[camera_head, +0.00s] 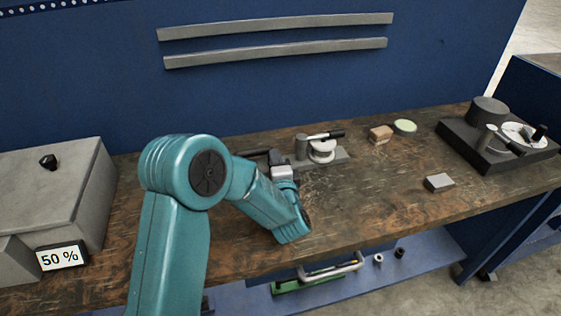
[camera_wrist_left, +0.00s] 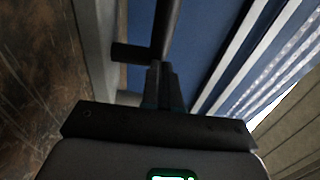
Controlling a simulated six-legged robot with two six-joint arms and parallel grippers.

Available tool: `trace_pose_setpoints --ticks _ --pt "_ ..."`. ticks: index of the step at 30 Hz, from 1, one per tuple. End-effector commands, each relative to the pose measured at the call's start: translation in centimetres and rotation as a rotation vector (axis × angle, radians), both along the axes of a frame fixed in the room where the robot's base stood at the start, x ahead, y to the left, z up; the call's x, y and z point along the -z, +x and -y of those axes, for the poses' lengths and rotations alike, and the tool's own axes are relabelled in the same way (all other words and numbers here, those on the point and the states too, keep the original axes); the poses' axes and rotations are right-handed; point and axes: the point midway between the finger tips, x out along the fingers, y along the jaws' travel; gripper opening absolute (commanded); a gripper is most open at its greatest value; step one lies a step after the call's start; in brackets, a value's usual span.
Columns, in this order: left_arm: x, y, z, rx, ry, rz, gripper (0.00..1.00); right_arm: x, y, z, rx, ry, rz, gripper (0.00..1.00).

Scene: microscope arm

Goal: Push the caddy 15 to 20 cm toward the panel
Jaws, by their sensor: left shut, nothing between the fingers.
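My left arm comes up in the head view. Its gripper (camera_head: 276,157) is low over the bench, just left of a grey fixture (camera_head: 340,155) with cylinders and a black-handled lever. In the left wrist view the fingers (camera_wrist_left: 165,85) are shut and empty, with a dark rod (camera_wrist_left: 168,25) showing beyond them. I cannot tell whether the fingers touch the rod. I cannot tell for sure which thing is the caddy; a green tray (camera_head: 290,286) with a grey handle lies on the lower shelf. The blue panel (camera_head: 270,95) stands behind the bench. My right gripper is not in view.
A wooden block (camera_head: 381,134), a pale green disc (camera_head: 405,127), a small grey block (camera_head: 440,183) and a dark device (camera_head: 490,145) are at the right. The front middle is clear.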

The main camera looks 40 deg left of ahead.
Motion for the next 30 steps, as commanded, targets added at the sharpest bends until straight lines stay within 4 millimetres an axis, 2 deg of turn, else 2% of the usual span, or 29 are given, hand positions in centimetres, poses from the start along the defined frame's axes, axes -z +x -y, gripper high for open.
trace_pose_setpoints --ticks 8,15,30 --pt "0.0 0.0 -0.3 -0.002 -0.001 0.001 0.00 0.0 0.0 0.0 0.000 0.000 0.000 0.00" --pt "0.0 0.0 -2.9 -0.004 0.000 0.001 0.00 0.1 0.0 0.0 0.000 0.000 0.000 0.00" --pt "0.0 0.1 -2.8 -0.001 0.000 0.001 0.00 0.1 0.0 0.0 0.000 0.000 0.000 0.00"
